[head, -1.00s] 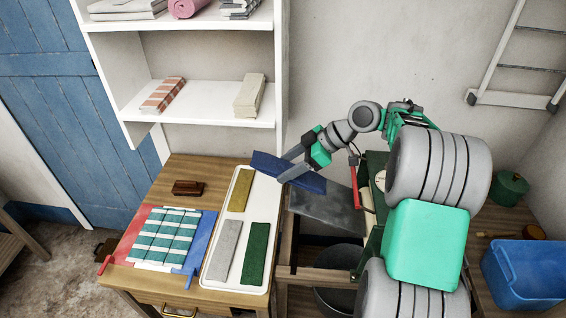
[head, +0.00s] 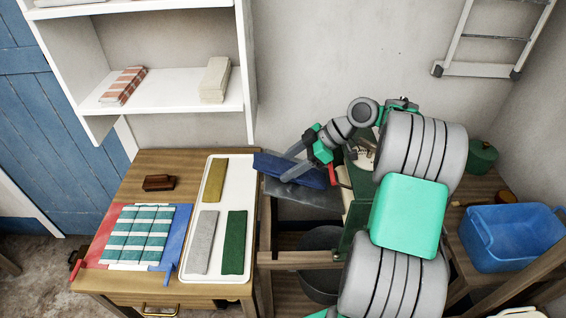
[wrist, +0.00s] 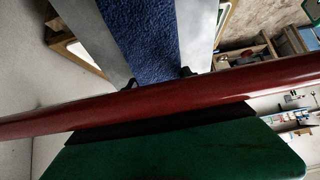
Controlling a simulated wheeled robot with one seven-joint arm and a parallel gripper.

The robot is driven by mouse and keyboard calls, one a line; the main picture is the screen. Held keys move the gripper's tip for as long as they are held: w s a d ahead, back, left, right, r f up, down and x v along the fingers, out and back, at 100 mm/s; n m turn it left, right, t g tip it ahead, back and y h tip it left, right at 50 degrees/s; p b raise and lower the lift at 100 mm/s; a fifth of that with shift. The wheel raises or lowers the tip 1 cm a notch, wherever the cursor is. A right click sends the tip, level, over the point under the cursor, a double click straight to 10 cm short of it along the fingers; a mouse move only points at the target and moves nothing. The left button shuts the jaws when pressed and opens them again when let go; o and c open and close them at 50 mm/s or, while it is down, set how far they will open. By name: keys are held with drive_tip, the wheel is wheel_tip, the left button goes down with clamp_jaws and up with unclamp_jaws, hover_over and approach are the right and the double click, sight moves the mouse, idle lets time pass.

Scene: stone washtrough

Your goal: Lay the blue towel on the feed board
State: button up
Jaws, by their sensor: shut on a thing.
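The blue towel (head: 296,173) is a long dark-blue folded strip. My gripper (head: 286,167) is shut on it, with one finger on each side. It is tilted a little, above the grey feed board (head: 300,195), and covers much of the board. I cannot tell whether the towel touches the board. In the wrist view the towel (wrist: 150,40) runs between two grey surfaces, and a red bar (wrist: 150,108) crosses in front of its lower end.
A green machine frame (wrist: 170,150) and the red bar are close to my gripper. Left are a white tray (head: 214,222) with yellow, grey and green towels, a striped teal towel (head: 145,235) and a brown brush (head: 158,182). A blue tub (head: 515,240) stands right.

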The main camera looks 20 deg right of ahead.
drive_tip(key=o, duration=1.9)
drive_tip(key=shift+c, duration=0.2)
drive_tip(key=shift+d, duration=0.1)
drive_tip(key=p+v, duration=0.4)
drive_tip(key=v, duration=0.3)
drive_tip(key=shift+r+p, duration=0.35)
drive_tip(key=shift+p, duration=0.05)
drive_tip(key=shift+s+d, duration=0.15)
drive_tip(key=shift+d, duration=0.1)
drive_tip(key=shift+f, duration=0.1)
